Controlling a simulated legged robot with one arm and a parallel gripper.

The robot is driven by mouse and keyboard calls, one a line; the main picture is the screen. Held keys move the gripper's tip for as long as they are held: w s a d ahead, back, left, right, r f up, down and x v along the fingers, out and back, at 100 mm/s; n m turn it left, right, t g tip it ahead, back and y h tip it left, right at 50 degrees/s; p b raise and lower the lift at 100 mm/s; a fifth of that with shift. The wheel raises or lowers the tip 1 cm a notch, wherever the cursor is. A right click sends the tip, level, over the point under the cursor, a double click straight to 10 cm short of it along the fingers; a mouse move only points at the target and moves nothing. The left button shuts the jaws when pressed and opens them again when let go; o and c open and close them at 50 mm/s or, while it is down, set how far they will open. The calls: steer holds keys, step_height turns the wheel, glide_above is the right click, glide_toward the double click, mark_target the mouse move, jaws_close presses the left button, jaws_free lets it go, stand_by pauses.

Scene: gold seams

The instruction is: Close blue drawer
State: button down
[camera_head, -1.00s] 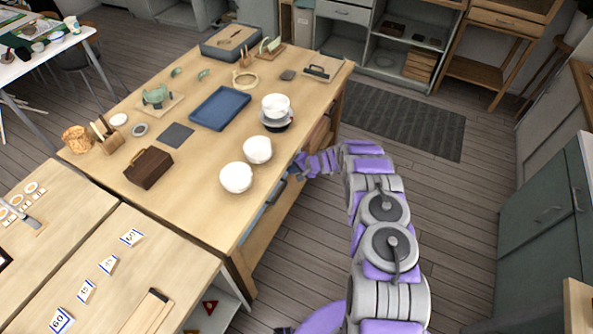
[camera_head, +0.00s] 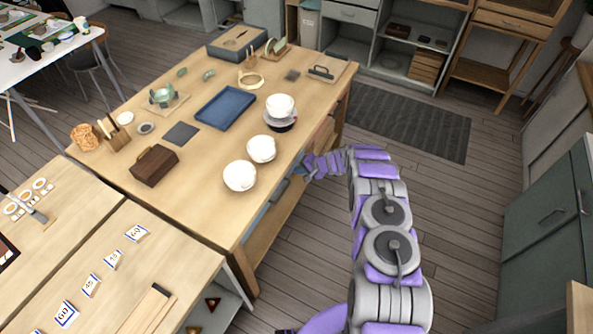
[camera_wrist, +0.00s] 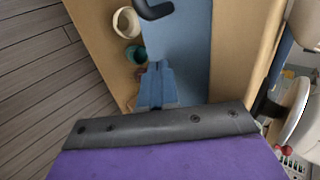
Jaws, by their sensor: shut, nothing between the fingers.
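The blue drawer (camera_head: 268,210) is in the long side of the wooden worktable, below the top, with a dark handle on its front. In the wrist view its plain blue front (camera_wrist: 188,45) fills the upper middle, and part of the dark handle (camera_wrist: 154,8) shows at the top edge. The drawer looks nearly flush with the table; any small gap is hard to tell. My gripper (camera_head: 304,166) is beside this table side, near the far end of the blue front. In the wrist view my gripper (camera_wrist: 157,66) is shut and empty, pointing at the front; contact cannot be told.
The worktable (camera_head: 210,205) bears white bowls (camera_head: 240,176) near the edge above the drawer, and a blue tray (camera_head: 225,107). Small cups (camera_wrist: 126,22) sit on a wooden surface beside the blue front in the wrist view. Open floor (camera_head: 310,240) lies right of the table.

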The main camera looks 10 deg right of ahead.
steer(key=d+f+p+v, duration=0.1)
steer(key=v, duration=1)
steer(key=shift+d+r+p, duration=0.15)
steer(key=shift+r+p, duration=0.05)
steer(key=shift+p, duration=0.15)
steer(key=s+a+r+n+g, duration=0.1)
steer(key=s+a+r+n, duration=0.2)
steer(key=r, duration=0.6)
steer(key=s+a+r+g, duration=0.2)
steer(key=s+a+r, duration=0.25)
steer(key=r, duration=0.35)
steer(key=s+a+r+n+g, duration=0.2)
steer(key=s+a+r, duration=0.3)
steer(key=s+r, duration=0.8)
steer(key=s+d+r+h, duration=0.2)
steer(key=s, duration=0.9)
steer(key=s+d+r+n+g+h, duration=0.1)
steer(key=s+d+r+h, duration=0.1)
steer(key=s, duration=0.9)
steer(key=s+d+r+n+g+h, duration=0.1)
steer(key=s+d+r+h, duration=0.1)
steer(key=s, duration=0.9)
steer(key=shift+s+d+r+h, duration=0.15)
steer(key=shift+d+r+h, duration=0.2)
steer(key=shift+r+h, duration=0.6)
steer(key=shift+r, duration=0.15)
